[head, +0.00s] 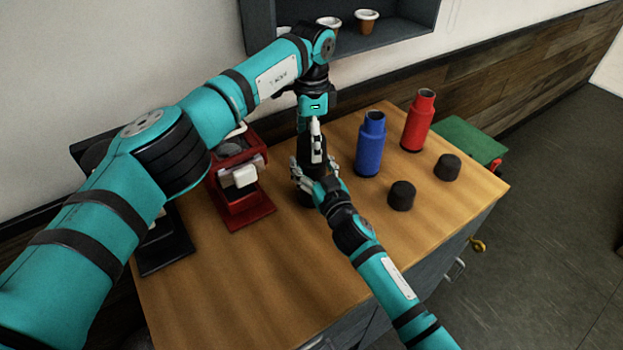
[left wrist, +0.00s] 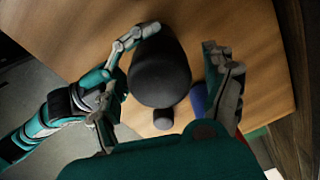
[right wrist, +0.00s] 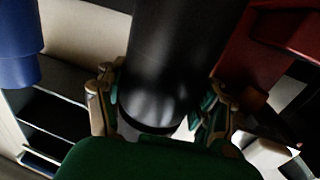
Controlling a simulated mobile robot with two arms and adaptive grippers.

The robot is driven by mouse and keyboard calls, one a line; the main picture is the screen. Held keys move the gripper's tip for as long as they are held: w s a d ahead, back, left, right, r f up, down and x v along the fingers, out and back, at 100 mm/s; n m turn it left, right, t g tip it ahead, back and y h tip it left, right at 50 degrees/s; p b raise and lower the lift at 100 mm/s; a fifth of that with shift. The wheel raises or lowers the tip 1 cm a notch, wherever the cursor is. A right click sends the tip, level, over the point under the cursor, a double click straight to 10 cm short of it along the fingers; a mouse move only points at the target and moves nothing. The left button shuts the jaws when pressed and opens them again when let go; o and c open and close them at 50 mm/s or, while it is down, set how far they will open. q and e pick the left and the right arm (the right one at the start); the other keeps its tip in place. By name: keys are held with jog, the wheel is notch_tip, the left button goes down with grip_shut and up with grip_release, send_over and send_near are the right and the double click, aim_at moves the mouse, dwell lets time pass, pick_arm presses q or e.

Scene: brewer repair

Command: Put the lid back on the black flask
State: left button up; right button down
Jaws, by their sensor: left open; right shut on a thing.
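The black flask (head: 309,199) stands upright on the wooden table, mostly hidden by my grippers in the head view. In the right wrist view the flask (right wrist: 180,55) fills the middle, between the fingers of my right gripper (head: 315,170), which is shut on it. My left gripper (head: 316,142) is open, pointing down over the flask. In the left wrist view a dark rounded top (left wrist: 160,75) lies between its fingers; it looks like the black lid on the flask, but I cannot tell whether it is fully seated.
A blue flask (head: 370,145) and a red flask (head: 418,120) stand open to the right. Two dark lids (head: 401,195) (head: 447,167) sit in front of them. A red brewer (head: 240,205) stands left. The table's front is clear.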

aim_at(312, 173)
pick_arm(q)
jog(key=shift+f, duration=1.2)
